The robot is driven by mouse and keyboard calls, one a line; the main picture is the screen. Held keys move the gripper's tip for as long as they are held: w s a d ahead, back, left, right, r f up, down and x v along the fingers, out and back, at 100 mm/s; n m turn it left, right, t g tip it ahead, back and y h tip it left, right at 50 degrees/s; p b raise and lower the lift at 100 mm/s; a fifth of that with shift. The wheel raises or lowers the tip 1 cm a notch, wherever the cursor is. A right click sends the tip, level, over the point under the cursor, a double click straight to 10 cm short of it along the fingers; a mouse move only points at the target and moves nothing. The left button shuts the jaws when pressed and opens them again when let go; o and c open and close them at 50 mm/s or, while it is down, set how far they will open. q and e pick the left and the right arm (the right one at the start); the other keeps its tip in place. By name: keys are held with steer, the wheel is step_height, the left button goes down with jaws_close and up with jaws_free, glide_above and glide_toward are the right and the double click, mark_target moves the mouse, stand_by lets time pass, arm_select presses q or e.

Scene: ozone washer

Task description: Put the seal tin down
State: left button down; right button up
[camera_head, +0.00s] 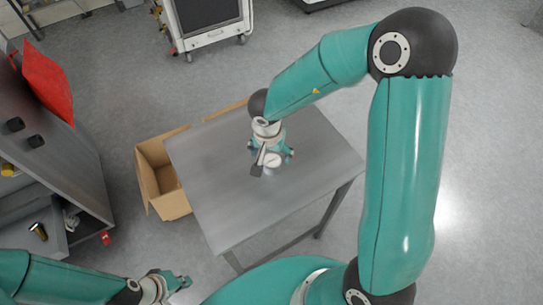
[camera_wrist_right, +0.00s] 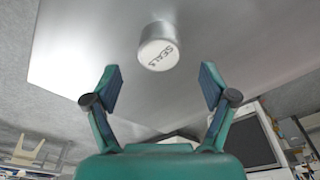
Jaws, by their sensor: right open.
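The seal tin (camera_wrist_right: 158,47) is a short silvery round tin with a pale lid marked "SEALS". It stands on the grey metal table (camera_head: 215,185); in the head view its pale top (camera_head: 272,160) shows beside my right gripper (camera_head: 270,154). In the right wrist view my right gripper (camera_wrist_right: 162,90) is open, its two fingers wide apart with nothing between them. The tin lies beyond the fingertips, apart from them. My left gripper (camera_head: 178,282) is low at the left in the head view, away from the table; its jaw opening is unclear.
An open cardboard box (camera_head: 160,180) stands on the floor against the table's left side. A grey cabinet (camera_head: 50,160) with a red panel (camera_head: 47,82) is further left. A wheeled unit (camera_head: 208,22) stands behind. Most of the tabletop is bare.

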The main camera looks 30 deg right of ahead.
mark_target(270, 167)
steer(key=r, duration=0.4)
steer(key=r+p, duration=0.1)
steer(key=r, duration=0.1)
steer(key=shift+s+a, duration=0.3)
steer(key=shift+a, duration=0.05)
steer(key=shift+f, duration=0.1)
